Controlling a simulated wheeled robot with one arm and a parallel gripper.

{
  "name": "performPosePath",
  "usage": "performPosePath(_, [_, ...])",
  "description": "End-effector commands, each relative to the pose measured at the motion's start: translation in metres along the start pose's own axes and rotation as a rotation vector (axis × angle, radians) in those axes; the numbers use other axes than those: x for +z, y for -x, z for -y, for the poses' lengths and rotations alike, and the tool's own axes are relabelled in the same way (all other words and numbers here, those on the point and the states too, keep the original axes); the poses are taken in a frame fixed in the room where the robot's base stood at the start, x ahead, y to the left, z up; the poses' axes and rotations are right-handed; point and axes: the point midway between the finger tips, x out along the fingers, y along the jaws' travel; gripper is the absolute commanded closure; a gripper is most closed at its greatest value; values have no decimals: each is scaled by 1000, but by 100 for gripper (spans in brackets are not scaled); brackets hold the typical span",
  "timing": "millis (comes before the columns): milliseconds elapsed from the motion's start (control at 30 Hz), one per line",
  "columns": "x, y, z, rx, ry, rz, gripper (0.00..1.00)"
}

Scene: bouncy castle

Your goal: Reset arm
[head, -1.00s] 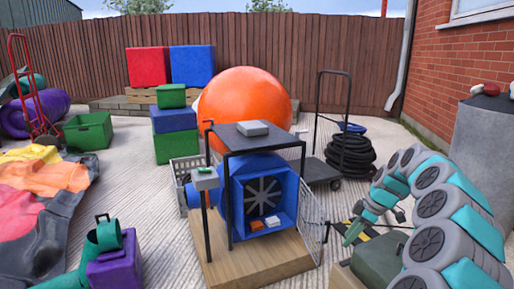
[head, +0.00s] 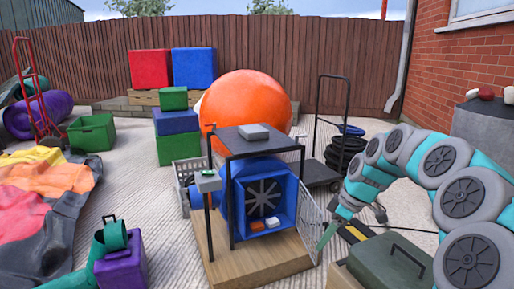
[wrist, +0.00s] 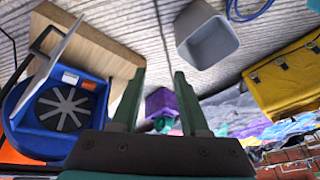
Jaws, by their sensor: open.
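My arm reaches in from the right of the head view, bent in an arch over a green toolbox. My gripper (head: 327,234) points down beside the right edge of the wooden platform (head: 262,262) with the blue blower (head: 263,197). In the wrist view, my gripper (wrist: 157,90) has its two green fingers spread apart, with nothing between them. The blower also shows in the wrist view (wrist: 40,138), left of the fingers. A purple box (wrist: 160,102) lies beyond the fingers, apart from them.
A green toolbox (head: 385,262) stands close below my arm. A black frame table (head: 240,141) stands over the blower. A hand truck (head: 327,170) and coiled black hose (head: 346,158) are behind. The wrist view also shows a grey bin (wrist: 207,42) and yellow bag (wrist: 285,80).

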Motion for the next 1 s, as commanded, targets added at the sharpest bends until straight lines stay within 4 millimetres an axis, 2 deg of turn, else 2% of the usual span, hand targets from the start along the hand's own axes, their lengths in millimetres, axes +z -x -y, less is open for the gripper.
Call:
performPosePath(33, [-8, 14, 22, -3, -16, 9, 55])
performPosePath(167, [-15, 30, 80, -16, -101, 59, 55])
performPosePath(367, [0, 49, 164, -3, -274, 158, 55])
performPosePath(567, [39, 61, 238, 49, -498, 264, 55])
performPosePath(700, [76, 66, 282, 105, -685, 331, 55])
performPosePath(833, [110, 67, 316, 156, -852, 377, 55])
performPosePath(1000, [138, 67, 341, 202, -1000, 408, 55])
